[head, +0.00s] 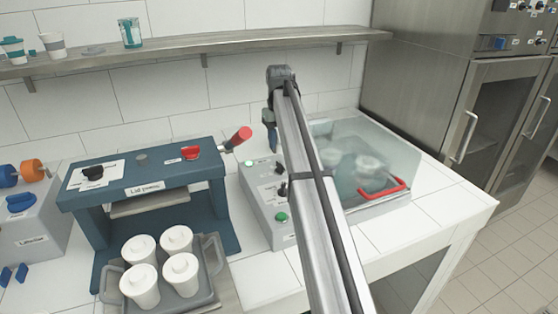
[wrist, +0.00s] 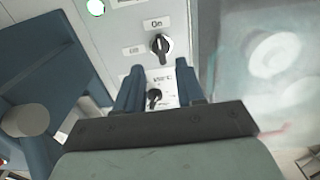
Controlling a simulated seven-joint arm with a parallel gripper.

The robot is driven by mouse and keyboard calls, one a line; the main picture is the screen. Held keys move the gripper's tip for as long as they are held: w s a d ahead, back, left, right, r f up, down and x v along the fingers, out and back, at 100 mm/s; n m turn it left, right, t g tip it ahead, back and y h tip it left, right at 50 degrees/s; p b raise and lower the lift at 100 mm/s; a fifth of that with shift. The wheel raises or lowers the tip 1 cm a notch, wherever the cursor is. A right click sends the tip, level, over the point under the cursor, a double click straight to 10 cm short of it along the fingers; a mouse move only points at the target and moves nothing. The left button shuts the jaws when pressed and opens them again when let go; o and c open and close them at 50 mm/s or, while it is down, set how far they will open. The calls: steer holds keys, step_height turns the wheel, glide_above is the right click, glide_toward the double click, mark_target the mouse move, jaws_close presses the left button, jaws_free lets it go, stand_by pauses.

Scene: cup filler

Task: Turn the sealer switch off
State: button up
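The grey machine with a clear cover (head: 281,232) stands in the middle of the counter; its name label is too small to read. Its panel has two black knobs. In the wrist view, one knob (wrist: 160,44) sits below the word "On", with a fainter label, seemingly "Off", to its left. This knob's pointer looks turned up towards "On". The other knob (wrist: 154,98) shows between my fingers, on a white label. My gripper (wrist: 160,84) is open and empty, with its blue fingers apart over the panel. In the head view, my gripper (head: 272,145) hangs above the panel's far end.
White lidded cups (head: 140,285) stand on a tray at a blue lid press (head: 140,185) on the left. Its red-tipped lever (head: 238,139) reaches close to my gripper. The clear cover (head: 385,150) with a red handle (head: 382,189) is to the right.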

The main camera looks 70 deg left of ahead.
mark_target(279, 162)
step_height(279, 162, down, 8)
steer(key=shift+r, duration=0.1)
stand_by(0.4)
jaws_close()
stand_by(0.3)
